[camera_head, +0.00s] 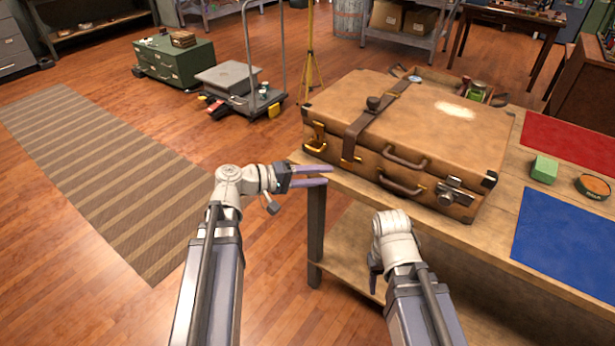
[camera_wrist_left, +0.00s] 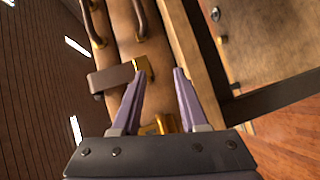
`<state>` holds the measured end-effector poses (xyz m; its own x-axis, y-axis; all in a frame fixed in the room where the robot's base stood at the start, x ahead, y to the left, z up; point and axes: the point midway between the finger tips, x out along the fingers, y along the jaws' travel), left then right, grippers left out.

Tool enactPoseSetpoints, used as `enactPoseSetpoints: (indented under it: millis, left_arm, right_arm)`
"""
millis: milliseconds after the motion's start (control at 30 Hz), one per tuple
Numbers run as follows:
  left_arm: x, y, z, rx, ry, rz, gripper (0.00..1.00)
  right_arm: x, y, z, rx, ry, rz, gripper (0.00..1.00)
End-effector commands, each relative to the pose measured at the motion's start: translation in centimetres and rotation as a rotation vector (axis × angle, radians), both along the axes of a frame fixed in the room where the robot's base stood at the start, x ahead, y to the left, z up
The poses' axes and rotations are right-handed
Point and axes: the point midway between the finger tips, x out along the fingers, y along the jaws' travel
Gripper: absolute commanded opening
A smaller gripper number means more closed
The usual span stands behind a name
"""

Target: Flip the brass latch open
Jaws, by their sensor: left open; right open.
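The brown suitcase (camera_head: 440,115) lies closed on the wooden table. A brass latch (camera_head: 316,138) sits on its front at the left end; in the left wrist view, brass (camera_wrist_left: 166,124) shows low between my fingers. A brass buckle (camera_head: 350,150) ends the leather strap, and another latch (camera_head: 453,192) is at the right. My left gripper (camera_head: 327,175) is open and empty, just in front of and below the suitcase's left end. In its wrist view the fingertips (camera_wrist_left: 158,72) stand apart. My right gripper (camera_head: 375,275) hangs low before the table, its fingers mostly hidden.
The table (camera_head: 500,220) also bears a green box (camera_head: 544,169), a round tin (camera_head: 593,186), a blue mat (camera_head: 570,240) and a red mat (camera_head: 575,138). A striped rug (camera_head: 100,170) and open floor lie at the left. A trolley (camera_head: 235,85) stands behind.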

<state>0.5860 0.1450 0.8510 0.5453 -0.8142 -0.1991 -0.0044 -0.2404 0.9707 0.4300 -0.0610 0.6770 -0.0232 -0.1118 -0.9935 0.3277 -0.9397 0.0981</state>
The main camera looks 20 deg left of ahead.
Motion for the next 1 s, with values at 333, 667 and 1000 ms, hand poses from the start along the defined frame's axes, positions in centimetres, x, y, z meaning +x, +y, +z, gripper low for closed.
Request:
enactPoseSetpoints:
  millis: [333,667,1000]
  left_arm:
    - [1.6,9.3,-0.8,-0.28,-0.153,0.214,0.43]
    - [2.0,10.0,-0.1,-0.311,-0.171,0.234,0.43]
    - [5.6,6.6,0.7,-0.309,-0.17,0.231,0.43]
  right_arm:
    - [0.0,0.0,-7.6,-0.001,0.0,0.0,0.5]
    - [0.0,0.0,-7.6,-0.001,0.0,0.0,0.5]
    - [0.0,0.0,-6.9,0.001,0.0,0.0,0.5]
